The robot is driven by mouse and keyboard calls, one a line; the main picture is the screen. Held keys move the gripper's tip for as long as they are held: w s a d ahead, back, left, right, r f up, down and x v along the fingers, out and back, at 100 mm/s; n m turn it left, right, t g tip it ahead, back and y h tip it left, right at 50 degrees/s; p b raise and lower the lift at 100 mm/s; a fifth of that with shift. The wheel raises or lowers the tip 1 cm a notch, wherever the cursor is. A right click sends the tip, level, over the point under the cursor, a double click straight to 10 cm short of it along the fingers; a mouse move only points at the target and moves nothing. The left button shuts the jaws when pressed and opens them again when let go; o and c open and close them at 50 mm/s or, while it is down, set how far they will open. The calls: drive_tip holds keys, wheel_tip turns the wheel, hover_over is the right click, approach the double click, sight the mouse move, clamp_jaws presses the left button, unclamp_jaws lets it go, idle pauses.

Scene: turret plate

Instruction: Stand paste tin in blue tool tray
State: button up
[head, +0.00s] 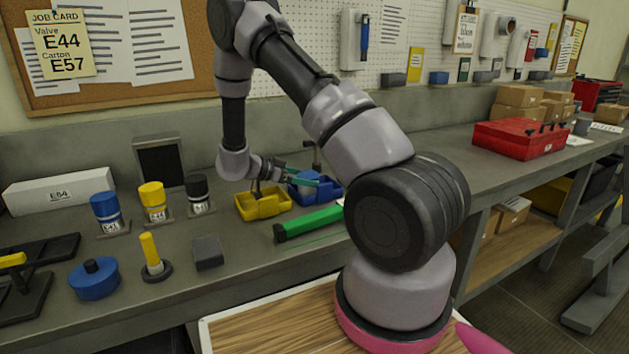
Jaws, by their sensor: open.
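The blue tool tray (331,192) sits on the bench, right of a yellow tray (264,206). My gripper (308,178) has teal fingers and is open, low over the blue tray. Its fingers hide part of the tray's inside, so I cannot tell what lies in it. No thing is clearly readable as the paste tin. A low round blue container with a knob (95,279) stands at the front left of the bench. Blue (106,209), yellow (153,200) and black (197,192) labelled cylinders stand on small plates behind it.
A green bar-like tool (309,222) lies in front of the trays. A grey block (208,252) and a yellow upright handle on a dark base (152,254) stand left of it. A long white box (59,190) is at the back left. A red toolbox (520,138) is far right.

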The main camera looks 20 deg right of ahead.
drive_tip(key=v, duration=0.7)
drive_tip(key=w+a+r+n+t+y, duration=0.1)
drive_tip(key=w+r+t+y, duration=0.3)
drive_tip(key=r, duration=0.5)
drive_tip(key=w+a+r+n+t+y, duration=0.1)
drive_tip(key=w+r+t+y, duration=0.2)
drive_tip(key=w+r+t, duration=0.35)
drive_tip(key=s+a+r+n+t+y, duration=0.1)
drive_tip(key=s+a+r+n+y, duration=0.15)
drive_tip(key=r, duration=0.45)
drive_tip(key=s+a+r+n+y, duration=0.1)
drive_tip(key=s+r+n+y, duration=0.2)
drive_tip(key=r, duration=0.4)
drive_tip(key=s+a+r+n+g+y, duration=0.1)
drive_tip(key=s+r+n+y, duration=0.1)
drive_tip(key=s, duration=0.5)
drive_tip(key=s+a+r+n+y, duration=0.1)
drive_tip(key=s+a+r+y, duration=0.15)
drive_tip(key=s, duration=0.45)
drive_tip(key=s+d+f+n+g, duration=0.1)
drive_tip(key=s+d+f+g, duration=0.1)
drive_tip(key=s, duration=0.7)
drive_tip(key=s+d+f+n+g+h, duration=0.1)
drive_tip(key=s+d+f+n, duration=0.1)
drive_tip(key=s, duration=0.6)
drive_tip(key=shift+s+g+h, duration=0.3)
drive_tip(key=shift+s+g, duration=0.05)
drive_tip(key=shift+s+d+r, duration=0.1)
